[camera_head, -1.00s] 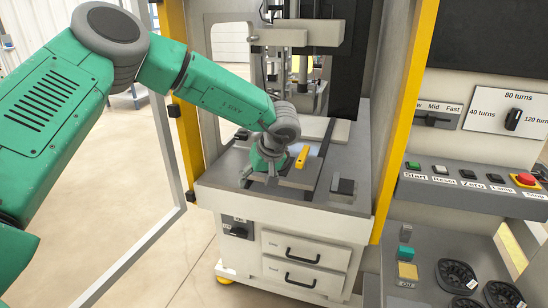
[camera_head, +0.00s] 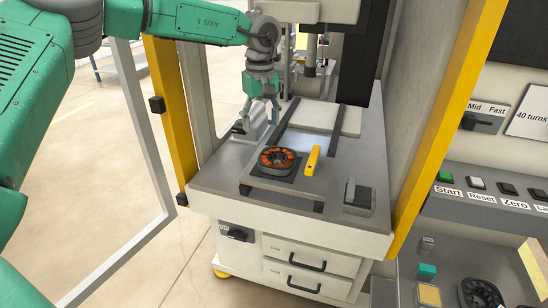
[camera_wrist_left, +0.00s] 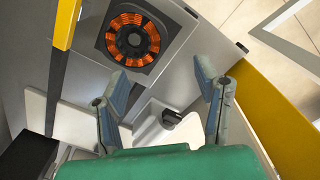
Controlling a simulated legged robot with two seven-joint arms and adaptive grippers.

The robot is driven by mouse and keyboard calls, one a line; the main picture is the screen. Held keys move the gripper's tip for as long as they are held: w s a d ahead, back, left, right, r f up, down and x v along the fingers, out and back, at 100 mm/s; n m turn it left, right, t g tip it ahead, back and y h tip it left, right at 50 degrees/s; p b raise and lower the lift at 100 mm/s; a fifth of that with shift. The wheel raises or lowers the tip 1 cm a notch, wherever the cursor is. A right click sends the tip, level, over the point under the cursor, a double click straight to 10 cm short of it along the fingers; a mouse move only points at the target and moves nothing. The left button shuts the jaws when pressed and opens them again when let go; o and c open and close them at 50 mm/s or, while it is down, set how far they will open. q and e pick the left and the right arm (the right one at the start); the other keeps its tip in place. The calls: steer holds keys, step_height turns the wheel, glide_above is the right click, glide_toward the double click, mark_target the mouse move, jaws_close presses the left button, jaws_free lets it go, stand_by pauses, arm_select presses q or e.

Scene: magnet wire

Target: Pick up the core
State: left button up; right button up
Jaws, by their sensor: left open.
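The core (camera_head: 278,160) is a dark ring with orange copper windings. It lies flat on a dark square base on the machine's grey worktable, and also shows at the top of the left wrist view (camera_wrist_left: 132,39). My left gripper (camera_head: 260,118) is open and empty, behind the core in the head view and apart from it. In the left wrist view its two fingers (camera_wrist_left: 162,84) are spread wide with nothing between them, and the core is beyond the left fingertip. My right gripper is not in view.
A yellow handle (camera_head: 313,160) stands just right of the core. A dark block (camera_head: 358,196) sits at the table's front right. Yellow posts (camera_head: 170,120) flank the machine. Another dark core (camera_head: 480,292) lies at the lower right, below the button panel (camera_head: 490,190).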

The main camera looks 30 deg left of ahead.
arm_select(q)
glide_above(263, 159)
steer(key=d, duration=0.2)
steer(key=f, duration=0.5)
steer(key=shift+s+f, duration=0.35)
steer(key=shift+f, duration=0.05)
steer(key=a+f, duration=0.1)
steer(key=f, duration=0.1)
steer(key=a+f, duration=0.1)
steer(key=shift+w+a+f, duration=0.15)
steer(key=shift+a+f, duration=0.05)
steer(key=shift+f, duration=0.15)
step_height(263, 159, down, 2)
steer(key=shift+w+d+f, duration=0.1)
steer(key=shift+f, duration=0.05)
steer(key=shift+d+f, duration=0.2)
steer(key=shift+d, duration=0.1)
steer(key=shift+w+d, duration=0.1)
steer(key=shift+d, duration=0.35)
steer(key=shift+d+r, duration=0.1)
steer(key=shift+c, duration=0.5)
steer(key=c, duration=0.7)
steer(key=shift+a, duration=0.25)
jaws_close()
steer(key=shift+a, duration=0.45)
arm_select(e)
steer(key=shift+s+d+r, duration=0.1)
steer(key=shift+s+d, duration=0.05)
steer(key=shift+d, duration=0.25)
